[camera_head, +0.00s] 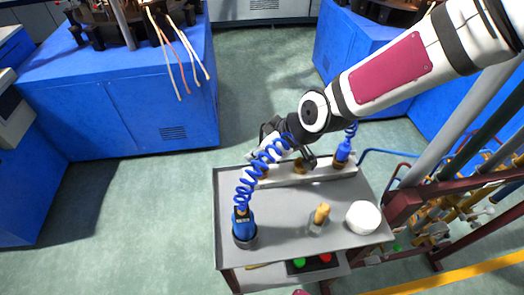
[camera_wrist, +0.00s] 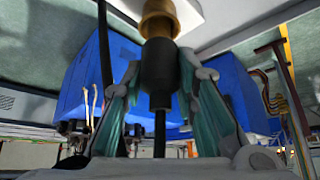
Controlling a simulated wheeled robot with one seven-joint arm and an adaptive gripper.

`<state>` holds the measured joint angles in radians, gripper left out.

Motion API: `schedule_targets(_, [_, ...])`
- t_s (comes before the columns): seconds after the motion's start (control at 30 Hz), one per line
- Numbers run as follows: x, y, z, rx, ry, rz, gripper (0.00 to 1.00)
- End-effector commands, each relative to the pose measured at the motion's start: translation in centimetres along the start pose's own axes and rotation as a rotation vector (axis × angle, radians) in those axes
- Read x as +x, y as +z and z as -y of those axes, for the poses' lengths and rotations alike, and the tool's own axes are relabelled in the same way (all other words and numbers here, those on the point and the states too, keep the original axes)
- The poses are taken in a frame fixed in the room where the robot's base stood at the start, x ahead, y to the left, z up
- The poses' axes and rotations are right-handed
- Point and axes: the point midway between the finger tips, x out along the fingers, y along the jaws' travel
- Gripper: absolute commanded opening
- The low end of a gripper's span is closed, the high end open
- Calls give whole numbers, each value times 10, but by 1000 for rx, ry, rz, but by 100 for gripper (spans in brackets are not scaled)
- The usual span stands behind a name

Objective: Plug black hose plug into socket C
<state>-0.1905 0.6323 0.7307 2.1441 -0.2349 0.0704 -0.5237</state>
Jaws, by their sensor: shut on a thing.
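The black hose plug (camera_wrist: 159,70) stands upright in the wrist view, with its thin black hose running down from it. My gripper (camera_wrist: 160,80) is shut on the plug, one finger on each side. A brass socket (camera_wrist: 160,20) on a white block is directly above the plug in that picture, in line with it. They look touching, but I cannot tell whether the plug is inserted. In the head view, my gripper (camera_head: 302,157) is over the white socket bar (camera_head: 318,174), near its middle brass socket (camera_head: 300,168). No socket letter is readable.
A blue plug (camera_head: 342,152) is at the bar's right end. A white round container (camera_head: 363,217) and a small bottle (camera_head: 320,218) stand on the grey cart (camera_head: 285,235).

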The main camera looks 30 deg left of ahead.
Motion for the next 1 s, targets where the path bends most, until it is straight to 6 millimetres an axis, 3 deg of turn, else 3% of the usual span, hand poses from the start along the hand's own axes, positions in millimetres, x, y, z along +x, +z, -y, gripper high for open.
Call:
schedule_targets(0.97, [11,7,0,0,0,0,0])
schedule_targets(1.0, [12,7,0,0,0,0,29])
